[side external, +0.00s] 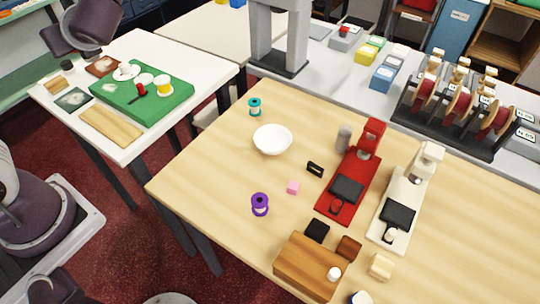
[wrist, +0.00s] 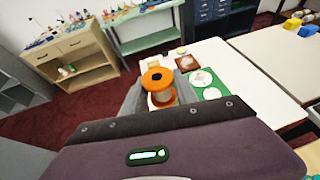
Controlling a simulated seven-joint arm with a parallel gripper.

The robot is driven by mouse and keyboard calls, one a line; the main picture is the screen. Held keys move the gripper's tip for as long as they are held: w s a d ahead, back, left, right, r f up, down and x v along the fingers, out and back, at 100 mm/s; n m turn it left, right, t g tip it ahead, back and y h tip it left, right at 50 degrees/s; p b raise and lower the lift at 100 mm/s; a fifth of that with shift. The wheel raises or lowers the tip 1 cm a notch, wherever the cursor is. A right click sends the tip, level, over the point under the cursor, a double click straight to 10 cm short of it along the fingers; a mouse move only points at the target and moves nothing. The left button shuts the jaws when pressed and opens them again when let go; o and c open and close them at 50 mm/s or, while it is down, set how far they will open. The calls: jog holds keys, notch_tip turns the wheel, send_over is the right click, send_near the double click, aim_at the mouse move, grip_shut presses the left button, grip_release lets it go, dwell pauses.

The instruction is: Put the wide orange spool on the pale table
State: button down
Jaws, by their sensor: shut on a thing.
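An orange spool (wrist: 158,82) with wide round flanges and a greyish middle shows upright in the wrist view. My gripper (wrist: 159,100) is shut on it, with grey fingers at its two sides. In that view the spool appears in front of the white table and the red floor; its height is unclear. The pale white table (side external: 213,76) stands at the left in the side view and shows in the wrist view (wrist: 245,72). In the side view my dark arm is at the top left, above that table's far end; neither fingertips nor orange spool are visible there.
A green board (side external: 178,102) on the white table holds a red spool (side external: 141,90), a yellow spool (side external: 164,86) and white discs. A wooden slab (side external: 110,126) lies in front. Free room is at the table's right end. Another pale table (side external: 190,35) stands behind.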

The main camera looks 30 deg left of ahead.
notch_tip(320, 180, up, 2)
jog(key=shift+s+r, duration=0.15)
jog(key=shift+r, duration=0.05)
jog(key=s+d+f+n+g+h, duration=0.3)
jog(key=s+d+f+n+g, duration=0.45)
jog(key=s+n+g, duration=0.3)
jog(key=s+d+f+n+g+h, duration=0.2)
jog(key=d+n+g+h, duration=0.3)
jog(key=d+n+h, duration=0.65)
jog(key=w+d+r+n+t+h, duration=0.4)
jog(key=w+d+n+t+h, duration=0.35)
jog(key=w+n+h, duration=0.2)
jog(key=w+a+r+n+t+h, duration=0.2)
jog(key=w+r+n+t, duration=0.3)
jog(key=w+n+t, duration=0.55)
jog(key=m+g, duration=0.2)
send_over(218, 167)
notch_tip(218, 167, down, 23)
jog(key=shift+t, duration=0.35)
notch_tip(218, 167, down, 10)
jog(key=shift+f, duration=0.1)
